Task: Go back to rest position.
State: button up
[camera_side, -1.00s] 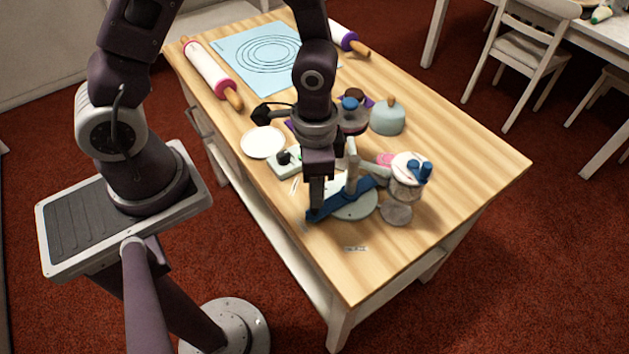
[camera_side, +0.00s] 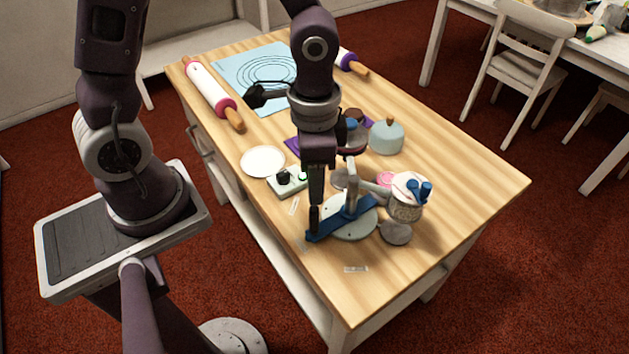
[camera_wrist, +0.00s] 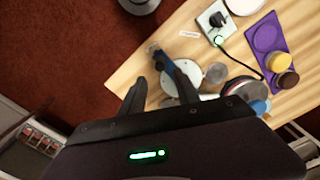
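My gripper (camera_side: 315,232) points down above the near left part of the table, by the left end of a blue bar (camera_side: 343,217). In the wrist view my gripper (camera_wrist: 160,84) has its two dark fingers apart, with bare wood and part of the blue bar (camera_wrist: 157,57) showing beyond the gap. Nothing is held between them. The bar lies across a round pale turntable (camera_side: 349,230). Whether a fingertip touches the bar cannot be told.
A cake stand with blue-topped items (camera_side: 406,205) stands right of the turntable. The near right tabletop is mostly clear.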

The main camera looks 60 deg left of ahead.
jog(key=s+a+r+n+t, duration=0.2)
jog(key=s+r, duration=0.3)
jog(key=r, duration=0.3)
jog(key=s+a+r+n+t, duration=0.3)
jog(key=s+a+r, duration=0.1)
jog(key=r, duration=0.5)
jog(key=shift+s+a+r+n+t, duration=0.15)
jog(key=shift+s+n+t, duration=0.15)
jog(key=shift+s+n, duration=0.1)
